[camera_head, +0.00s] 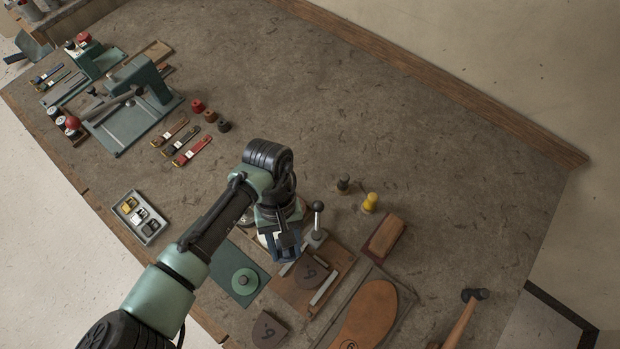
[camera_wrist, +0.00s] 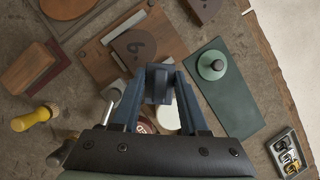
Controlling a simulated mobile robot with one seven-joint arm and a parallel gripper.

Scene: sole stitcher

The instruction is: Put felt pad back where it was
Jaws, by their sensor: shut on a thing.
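My gripper (camera_wrist: 158,88) is shut on a small dark blue-grey block (camera_wrist: 158,80), seen between its fingertips in the wrist view. I cannot tell for certain whether this block is the felt pad. In the head view my gripper (camera_head: 283,250) points down above the bench, just beyond a brown wooden board (camera_head: 300,293), and its fingers hide most of what it holds. A green disc with a knob (camera_head: 245,281) lies on a dark green mat (camera_head: 229,262) left of the board. They also show in the wrist view, as the disc (camera_wrist: 211,66) and the mat (camera_wrist: 232,105).
A lever with a black ball (camera_head: 318,207) stands close right of my gripper. A yellow knobbed tool (camera_head: 370,202) is further right. A dark sole piece marked 6 (camera_head: 311,275) lies on the board. A grey buckle tray (camera_head: 139,217) is at left.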

